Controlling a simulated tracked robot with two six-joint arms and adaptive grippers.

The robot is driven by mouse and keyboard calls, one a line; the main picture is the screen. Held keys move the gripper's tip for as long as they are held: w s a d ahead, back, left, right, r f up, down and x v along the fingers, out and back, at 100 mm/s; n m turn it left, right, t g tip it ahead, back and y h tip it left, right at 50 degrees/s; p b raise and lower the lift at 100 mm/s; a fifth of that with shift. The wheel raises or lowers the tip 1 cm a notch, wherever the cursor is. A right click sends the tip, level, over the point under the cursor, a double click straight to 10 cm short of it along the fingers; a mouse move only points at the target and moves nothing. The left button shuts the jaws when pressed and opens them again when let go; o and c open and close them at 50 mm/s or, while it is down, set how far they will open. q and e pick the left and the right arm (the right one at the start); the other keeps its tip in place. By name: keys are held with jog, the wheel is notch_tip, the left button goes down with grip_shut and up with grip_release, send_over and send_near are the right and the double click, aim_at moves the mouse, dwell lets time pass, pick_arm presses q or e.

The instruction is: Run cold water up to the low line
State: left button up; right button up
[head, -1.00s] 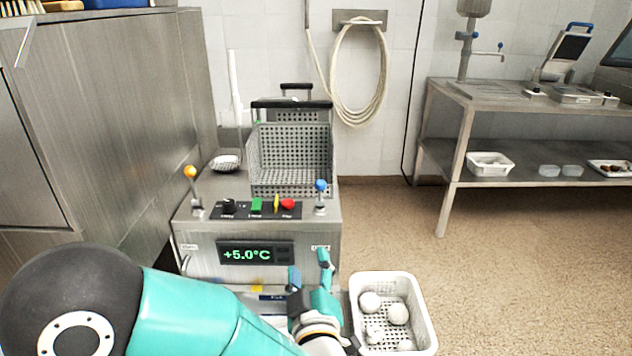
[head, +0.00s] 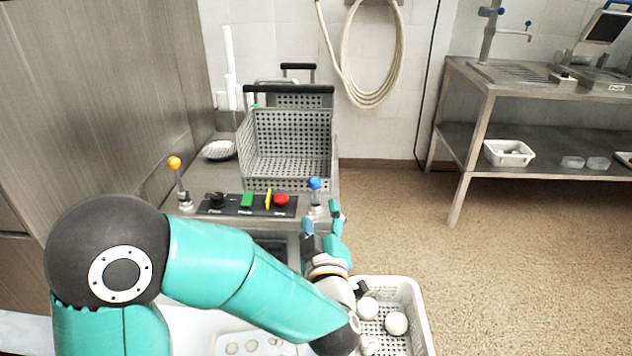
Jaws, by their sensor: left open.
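The machine's top panel (head: 232,209) carries a lever with a blue ball knob (head: 314,183) at its right end and one with an orange ball knob (head: 174,162) at its left end. Between them are a black knob (head: 216,198), a green button (head: 247,199), a yellow lever (head: 268,198) and a red button (head: 281,199). My left gripper (head: 321,216) is open and empty, just below and in front of the blue knob, its fingers pointing up toward it. I cannot tell whether it touches the lever. No water or low line is visible. My right gripper is out of view.
A grey perforated basket (head: 290,135) with a black handle stands behind the panel. A white perforated basket (head: 422,325) with white round items is beside my forearm. A coiled hose (head: 372,100) hangs on the wall. A steel table (head: 480,93) stands at right; floor between is clear.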

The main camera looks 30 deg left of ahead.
aim_at(318, 186)
pick_arm(q)
jog(key=p+x, duration=0.1)
jog(key=x, duration=1.1)
jog(key=shift+a, duration=0.25)
jog(key=shift+r, duration=0.1)
grip_shut()
jog(key=shift+d, duration=0.35)
jog(key=shift+a+r, duration=0.1)
jog(key=shift+a, duration=0.1)
